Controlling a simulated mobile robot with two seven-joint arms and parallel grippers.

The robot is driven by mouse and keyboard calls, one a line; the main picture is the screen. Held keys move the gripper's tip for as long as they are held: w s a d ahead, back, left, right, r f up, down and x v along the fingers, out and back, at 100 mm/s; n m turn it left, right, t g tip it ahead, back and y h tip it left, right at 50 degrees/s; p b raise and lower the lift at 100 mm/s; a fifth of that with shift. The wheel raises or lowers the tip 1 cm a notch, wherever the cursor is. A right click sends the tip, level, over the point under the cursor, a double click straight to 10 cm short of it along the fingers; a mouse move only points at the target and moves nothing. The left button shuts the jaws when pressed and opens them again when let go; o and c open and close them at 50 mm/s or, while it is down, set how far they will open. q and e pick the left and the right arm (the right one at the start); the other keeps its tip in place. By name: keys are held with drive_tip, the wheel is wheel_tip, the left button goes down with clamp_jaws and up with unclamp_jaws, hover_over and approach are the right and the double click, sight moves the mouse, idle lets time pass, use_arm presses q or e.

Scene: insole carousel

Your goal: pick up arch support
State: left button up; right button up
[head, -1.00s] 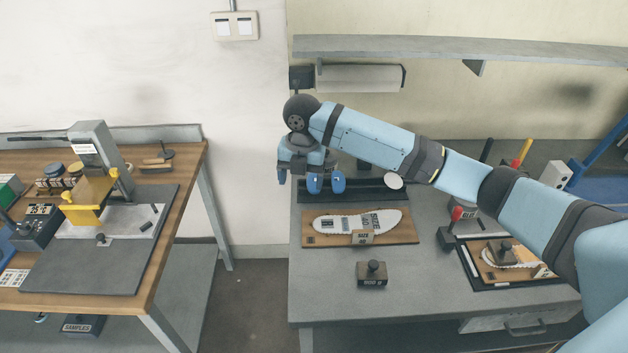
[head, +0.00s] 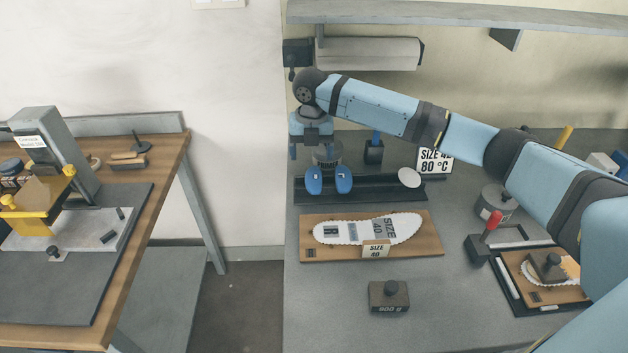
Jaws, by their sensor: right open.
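Two blue oval pieces, which look like arch supports (head: 314,181) (head: 344,179), stand side by side at the left of a long black rack (head: 385,190) on the grey bench. Each has a small white mark. My right gripper (head: 311,152) is open and empty. It points down and appears just above and behind the left blue piece, apart from it. The arm hides part of the bench behind. My left gripper is not in view.
A white disc (head: 409,178) stands at the rack's right. In front lie a wooden board (head: 432,247) with a white insole (head: 345,230) and a weight (head: 389,296). A shelf (head: 440,12) overhangs. The bench's front left is clear.

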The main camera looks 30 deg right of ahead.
sight(314, 181)
wheel_tip(314, 181, down, 4)
drive_tip(key=shift+w+r, duration=0.1)
drive_tip(key=f, duration=0.5)
drive_tip(key=shift+d+f, duration=0.15)
drive_tip(key=shift+d, duration=0.15)
drive_tip(key=shift+c, duration=0.3)
drive_tip(key=c, duration=0.9)
